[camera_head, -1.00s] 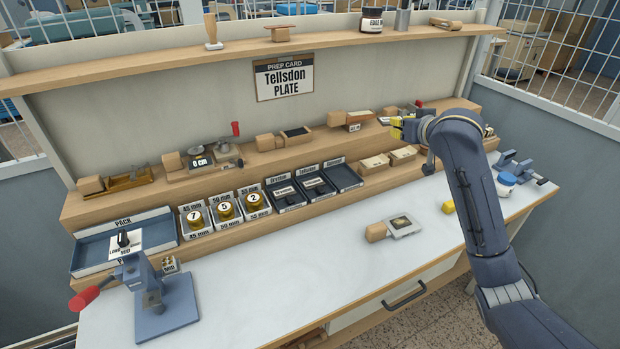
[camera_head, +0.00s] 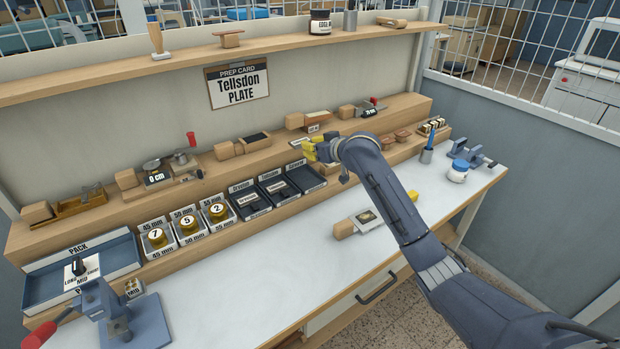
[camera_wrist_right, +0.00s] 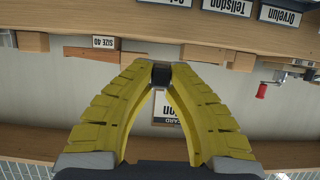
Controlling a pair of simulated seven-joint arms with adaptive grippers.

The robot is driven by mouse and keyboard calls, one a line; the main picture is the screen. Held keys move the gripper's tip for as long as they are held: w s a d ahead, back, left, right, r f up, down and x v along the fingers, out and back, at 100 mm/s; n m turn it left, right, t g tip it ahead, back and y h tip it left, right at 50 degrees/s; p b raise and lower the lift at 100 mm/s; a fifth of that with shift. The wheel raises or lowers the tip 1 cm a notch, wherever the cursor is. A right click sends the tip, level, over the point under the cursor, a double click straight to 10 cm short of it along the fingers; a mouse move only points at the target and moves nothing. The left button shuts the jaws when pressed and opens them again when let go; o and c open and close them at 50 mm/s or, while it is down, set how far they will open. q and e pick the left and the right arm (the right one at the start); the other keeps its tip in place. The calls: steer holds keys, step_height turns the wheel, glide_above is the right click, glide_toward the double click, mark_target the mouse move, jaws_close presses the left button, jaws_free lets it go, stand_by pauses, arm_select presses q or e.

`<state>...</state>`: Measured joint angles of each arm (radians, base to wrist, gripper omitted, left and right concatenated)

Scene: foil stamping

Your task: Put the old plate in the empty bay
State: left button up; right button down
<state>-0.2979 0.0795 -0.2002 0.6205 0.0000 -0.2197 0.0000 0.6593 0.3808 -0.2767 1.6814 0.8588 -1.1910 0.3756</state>
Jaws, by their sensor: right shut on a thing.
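My right gripper (camera_head: 309,150) is shut in front of the upper shelf step, just above the right-hand bay. In the right wrist view its yellow fingers meet on a small dark piece (camera_wrist_right: 161,74), which I take to be the old plate; most of it is hidden by the fingertips. The right-hand bay (camera_head: 308,182) is a dark tray that looks empty. The left bay (camera_head: 249,204) and the middle bay (camera_head: 281,189), labelled Tellsdon, each hold a plate. My left gripper is not in view.
A wooden-handled tool (camera_head: 367,219) lies on the white bench. White boxes with numbered gold rolls (camera_head: 187,226) stand left of the bays. A blue press (camera_head: 128,318) is at front left. The prep card (camera_head: 238,84) reads Tellsdon PLATE.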

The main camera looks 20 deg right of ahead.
mark_target(312, 186)
step_height(312, 186, down, 12)
stand_by(0.6)
steer(key=shift+f, duration=0.4)
steer(key=shift+s+f, duration=0.1)
steer(key=shift+f, duration=0.3)
steer(key=c, duration=1.4)
jaws_free()
steer(key=shift+f, duration=0.3)
steer(key=shift+a+r, duration=0.1)
steer(key=shift+r, duration=0.25)
steer(key=shift+s+r, duration=0.15)
steer(key=shift+r, duration=0.15)
steer(key=r+v, duration=0.1)
steer(key=v, duration=1.1)
steer(key=shift+w, duration=0.3)
